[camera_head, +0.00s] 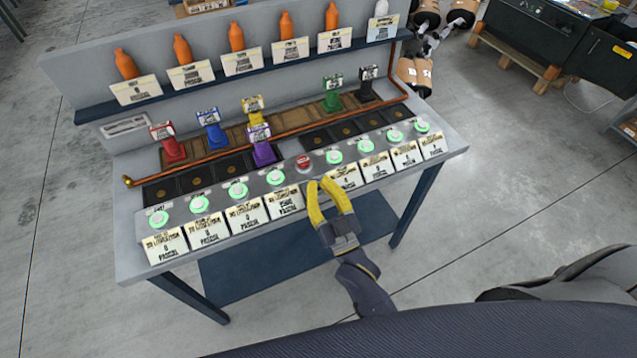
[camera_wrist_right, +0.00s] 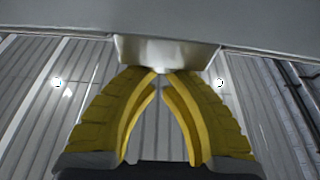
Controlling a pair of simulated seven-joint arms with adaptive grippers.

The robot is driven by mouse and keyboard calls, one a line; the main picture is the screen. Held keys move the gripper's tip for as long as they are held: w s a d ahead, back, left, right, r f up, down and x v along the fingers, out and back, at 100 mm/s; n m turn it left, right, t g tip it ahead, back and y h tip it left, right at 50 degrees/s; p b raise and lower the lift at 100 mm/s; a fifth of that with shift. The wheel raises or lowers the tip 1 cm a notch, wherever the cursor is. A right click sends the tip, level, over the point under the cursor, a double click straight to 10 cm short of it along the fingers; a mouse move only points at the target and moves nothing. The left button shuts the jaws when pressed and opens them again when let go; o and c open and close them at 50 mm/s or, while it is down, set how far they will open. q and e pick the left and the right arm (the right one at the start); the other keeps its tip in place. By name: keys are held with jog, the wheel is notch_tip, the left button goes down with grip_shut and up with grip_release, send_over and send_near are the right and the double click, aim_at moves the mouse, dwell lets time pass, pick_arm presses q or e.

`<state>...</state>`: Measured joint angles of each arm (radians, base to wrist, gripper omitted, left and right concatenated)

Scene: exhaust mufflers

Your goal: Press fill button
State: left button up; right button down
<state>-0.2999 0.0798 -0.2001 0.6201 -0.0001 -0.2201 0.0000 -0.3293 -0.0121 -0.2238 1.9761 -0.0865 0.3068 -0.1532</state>
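A grey bench holds a sloped control panel with a row of round green buttons, such as one (camera_head: 275,177) left of centre and one (camera_head: 334,157) right of centre. A red button (camera_head: 303,161) sits in the middle of the row. I cannot read which one is marked fill. My right gripper (camera_head: 319,182) has yellow fingers at the panel's front edge, just below the red button in the picture. In the wrist view its fingertips (camera_wrist_right: 161,72) come together with nothing visible between them, close to a pale grey block (camera_wrist_right: 165,52). Contact cannot be told. My left gripper is not in view.
White cards (camera_head: 285,202) line the panel front. Coloured valve blocks, including a purple one (camera_head: 262,150), stand behind the buttons beside a copper pipe (camera_head: 290,128). Orange bottles (camera_head: 183,50) stand on the back shelf. Floor (camera_head: 500,160) right of the bench is clear.

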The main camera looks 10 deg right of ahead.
notch_tip(320, 180, up, 3)
jog(key=shift+r, duration=0.2)
jog(key=v, duration=0.9)
jog(key=shift+s+r, duration=0.15)
jog(key=shift+s, duration=0.35)
jog(key=shift+d, duration=0.1)
dwell(2.2)
